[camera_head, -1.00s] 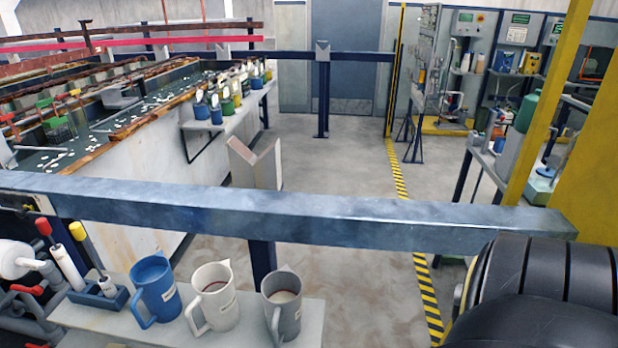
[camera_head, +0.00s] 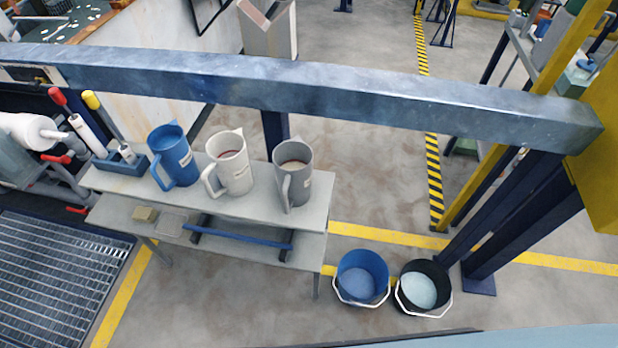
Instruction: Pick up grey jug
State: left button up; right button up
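The grey jug (camera_head: 297,178) stands upright on the right part of a small light grey bench (camera_head: 245,213). Its handle faces the front, a pale label is on its side, and some contents show inside. A white jug (camera_head: 232,165) stands just left of it, and a blue jug (camera_head: 175,157) stands further left. The jugs appear apart from each other. Neither of my grippers is in view.
A blue bucket (camera_head: 349,263) and a black bucket (camera_head: 441,282) stand on the floor right of the bench. A holder (camera_head: 118,163) with handled tools sits at the bench's left end. A metal grating (camera_head: 60,285) lies left.

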aim_at(292, 160)
jog(key=u, duration=2.15)
jog(key=k, duration=1.45)
jog(key=z, duration=2)
jog(key=i, duration=0.5)
jog(key=u, duration=0.1)
